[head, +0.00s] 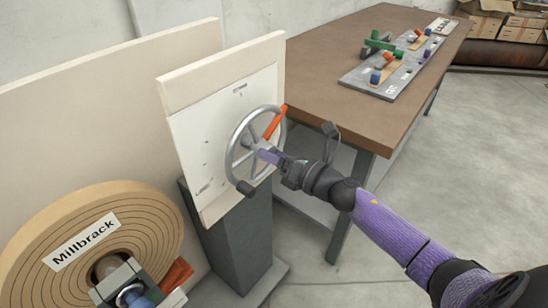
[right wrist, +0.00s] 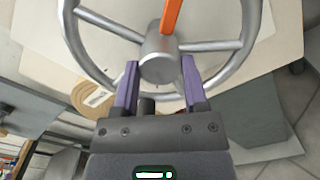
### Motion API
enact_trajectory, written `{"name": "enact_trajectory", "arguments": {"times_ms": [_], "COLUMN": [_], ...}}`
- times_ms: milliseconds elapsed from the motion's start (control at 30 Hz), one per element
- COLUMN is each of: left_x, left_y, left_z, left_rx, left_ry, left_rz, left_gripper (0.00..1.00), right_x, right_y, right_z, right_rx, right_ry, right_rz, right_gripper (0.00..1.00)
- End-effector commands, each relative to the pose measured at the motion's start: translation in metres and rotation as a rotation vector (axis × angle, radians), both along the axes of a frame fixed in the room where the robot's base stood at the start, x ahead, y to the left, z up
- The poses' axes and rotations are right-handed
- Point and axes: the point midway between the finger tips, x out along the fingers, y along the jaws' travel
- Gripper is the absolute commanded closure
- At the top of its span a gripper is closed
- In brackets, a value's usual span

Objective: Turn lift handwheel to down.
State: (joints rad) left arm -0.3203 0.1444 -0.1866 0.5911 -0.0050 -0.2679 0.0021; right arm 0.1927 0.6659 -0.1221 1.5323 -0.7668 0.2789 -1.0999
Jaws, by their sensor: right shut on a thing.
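The lift handwheel (head: 233,135) is a grey spoked wheel on a pale upright panel (head: 200,135). An orange bar (head: 275,121) runs from its hub toward the upper right rim. A dark knob (head: 245,187) sits at the lower rim. The panel's small markings are too small to read. My right gripper (head: 268,156) is at the wheel's middle. In the right wrist view its purple fingers (right wrist: 159,75) are on either side of the round hub (right wrist: 159,60), shut on it; the orange bar (right wrist: 171,15) points up.
A tan coiled roll (head: 150,225) labelled Millbrack is at lower left, with a clamp-like part at its centre. A dark green pedestal (head: 235,235) stands below the panel. A brown table (head: 325,50) holds a grey board (head: 370,88) with coloured pieces. The floor at right is clear.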

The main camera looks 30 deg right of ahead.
Motion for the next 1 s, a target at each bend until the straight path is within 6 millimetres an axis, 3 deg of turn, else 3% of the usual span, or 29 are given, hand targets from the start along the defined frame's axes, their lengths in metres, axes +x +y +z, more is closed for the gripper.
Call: {"name": "enact_trajectory", "arguments": {"times_ms": [600, 1000], "left_x": [0.002, -0.005], "left_y": [0.001, 0.001], "left_z": [-0.028, -0.039], "left_rx": [0.004, 0.004], "left_ry": [0.01, 0.024], "left_rz": [0.001, 0.001], "left_gripper": [0.0, 0.0], "right_x": [0.0, 0.0], "right_y": [0.001, 0.001], "right_z": [-0.003, -0.002], "right_rx": [-0.543, -0.793], "right_ry": [-0.194, -0.286], "right_rz": [0.002, 0.002], "right_gripper": [1.0, 1.0]}}
